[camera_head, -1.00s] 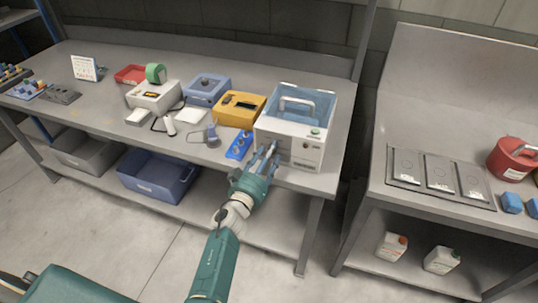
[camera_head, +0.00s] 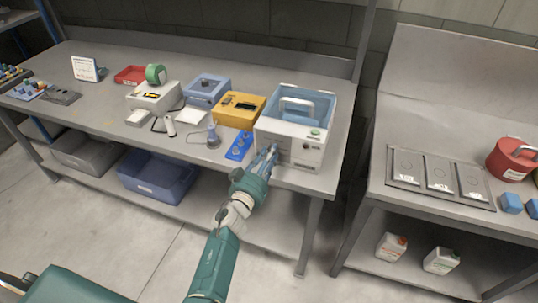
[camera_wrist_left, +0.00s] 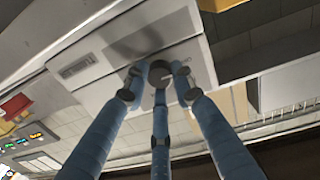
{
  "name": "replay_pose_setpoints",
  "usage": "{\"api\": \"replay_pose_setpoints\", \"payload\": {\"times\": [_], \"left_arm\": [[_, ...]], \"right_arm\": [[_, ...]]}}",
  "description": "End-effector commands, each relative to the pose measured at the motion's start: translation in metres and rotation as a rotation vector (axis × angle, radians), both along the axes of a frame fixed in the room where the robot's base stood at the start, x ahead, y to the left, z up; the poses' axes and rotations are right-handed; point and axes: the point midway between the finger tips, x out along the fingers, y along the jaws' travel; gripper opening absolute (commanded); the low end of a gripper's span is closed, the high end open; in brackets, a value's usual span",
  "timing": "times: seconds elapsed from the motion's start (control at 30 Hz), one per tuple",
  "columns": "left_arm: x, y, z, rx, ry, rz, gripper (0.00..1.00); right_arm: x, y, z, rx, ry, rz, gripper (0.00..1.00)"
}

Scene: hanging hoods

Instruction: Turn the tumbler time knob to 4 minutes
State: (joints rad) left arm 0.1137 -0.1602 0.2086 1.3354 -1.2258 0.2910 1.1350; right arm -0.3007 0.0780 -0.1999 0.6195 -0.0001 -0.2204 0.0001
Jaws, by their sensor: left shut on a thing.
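The tumbler is a white box with a blue-lined open top and a grey handle (camera_head: 308,130), at the front right of the workbench. Its front face has a green button and a small dark knob on the right. My left gripper (camera_head: 270,154) is at the left part of this face, its blue fingers pointing into it. In the left wrist view, the fingertips of my left gripper (camera_wrist_left: 158,84) close around a round dark knob (camera_wrist_left: 160,70) on the white panel. The gripper hides this knob in the head view. Its setting cannot be read. My right gripper is out of view.
A blue rack (camera_head: 239,146) and a small flask (camera_head: 212,136) stand left of the tumbler. A yellow device (camera_head: 239,106) and a blue device (camera_head: 207,88) are behind them. Blue and grey bins sit on the lower shelf. The floor in front is clear.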

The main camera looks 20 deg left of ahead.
Motion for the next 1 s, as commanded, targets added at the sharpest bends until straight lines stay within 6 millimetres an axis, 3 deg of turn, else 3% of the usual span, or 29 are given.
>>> {"api": "replay_pose_setpoints", "payload": {"times": [1.0], "left_arm": [[-0.001, 0.000, -0.002, 0.918, -0.029, 0.000, 0.00]], "right_arm": [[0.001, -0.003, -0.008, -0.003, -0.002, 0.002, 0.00]]}}
